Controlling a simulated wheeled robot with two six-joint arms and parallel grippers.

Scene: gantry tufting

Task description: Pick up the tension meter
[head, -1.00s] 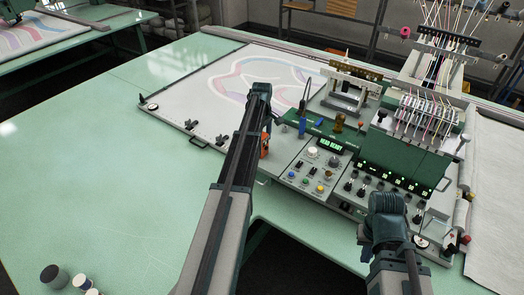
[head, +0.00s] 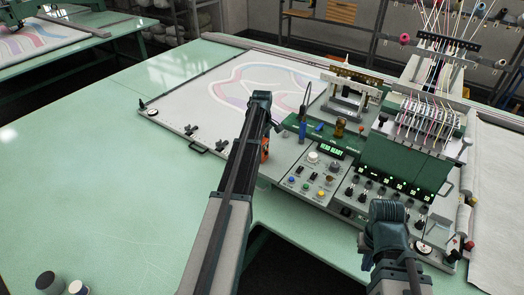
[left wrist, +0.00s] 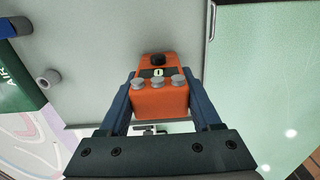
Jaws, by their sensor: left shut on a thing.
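The tension meter is an orange box with a black knob, a small display and three grey rollers. It sits between the fingers of my left gripper (left wrist: 162,105) in the left wrist view, where its orange body (left wrist: 160,102) shows well. In the head view the left arm hides most of the meter (head: 265,150); a bit of orange shows beside the forearm, at the front edge of the machine bed. The left gripper is shut on it. My right gripper (head: 388,212) is in front of the control panel; its fingers are hidden, so its opening does not show.
The tufting machine's control panel (head: 318,172) has knobs and coloured buttons, right of the left arm. A green thread head (head: 405,160) stands behind. The framed fabric (head: 205,105) lies at back left. The green table (head: 90,190) is clear apart from spools (head: 47,281) at front left.

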